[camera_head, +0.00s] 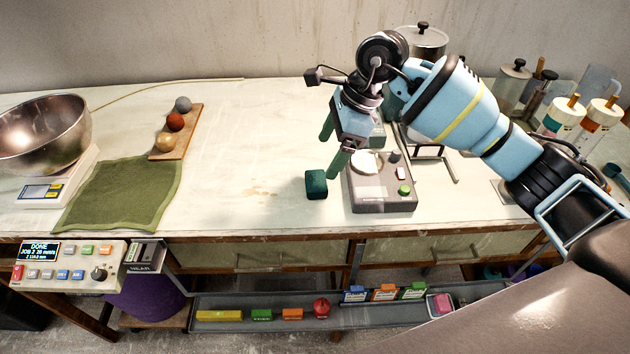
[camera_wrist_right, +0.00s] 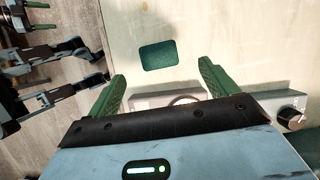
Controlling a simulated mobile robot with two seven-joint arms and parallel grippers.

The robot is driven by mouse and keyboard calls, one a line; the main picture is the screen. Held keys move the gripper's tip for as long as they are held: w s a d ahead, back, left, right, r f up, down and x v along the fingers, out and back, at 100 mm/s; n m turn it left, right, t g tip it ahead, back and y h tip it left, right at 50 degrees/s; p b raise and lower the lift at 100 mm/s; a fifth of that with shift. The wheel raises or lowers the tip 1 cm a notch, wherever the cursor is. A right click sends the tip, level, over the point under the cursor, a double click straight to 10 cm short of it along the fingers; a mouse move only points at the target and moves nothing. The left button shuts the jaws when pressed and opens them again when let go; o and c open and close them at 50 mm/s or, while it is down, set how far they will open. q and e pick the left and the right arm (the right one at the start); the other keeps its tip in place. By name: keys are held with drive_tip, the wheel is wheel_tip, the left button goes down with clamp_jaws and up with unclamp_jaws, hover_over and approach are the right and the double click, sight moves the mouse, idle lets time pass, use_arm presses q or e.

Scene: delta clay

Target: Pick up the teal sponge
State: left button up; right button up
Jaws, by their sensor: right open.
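The teal sponge (camera_head: 316,185) is a small dark teal block on the worktable, just left of a grey device with knobs. It also shows in the right wrist view (camera_wrist_right: 158,56), ahead of the fingers and between their lines. My right gripper (camera_head: 332,152) is open and empty, with green fingers pointing down above the table, close to the sponge. In the right wrist view the two green fingers (camera_wrist_right: 161,84) are spread apart and the sponge lies beyond their tips. No contact with the sponge shows.
The grey device (camera_head: 384,208) with a round pan stands right beside the sponge. A green cloth (camera_head: 122,192), a wooden board (camera_head: 178,130) with three balls and a metal bowl (camera_head: 45,130) are at the left. Jars stand back right. The table between cloth and sponge is clear.

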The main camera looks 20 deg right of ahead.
sight(317, 179)
drive_tip(key=shift+x, duration=1.3)
drive_tip(key=shift+s+d+p+x, duration=0.15)
drive_tip(key=shift+p+x, duration=0.05)
drive_tip(key=shift+x, duration=0.75)
drive_tip(key=shift+s+d+p+x, duration=0.1)
drive_tip(key=shift+p+x, duration=0.1)
drive_tip(key=shift+x, duration=1.6)
drive_tip(key=shift+c, duration=0.2)
drive_tip(key=c, duration=1)
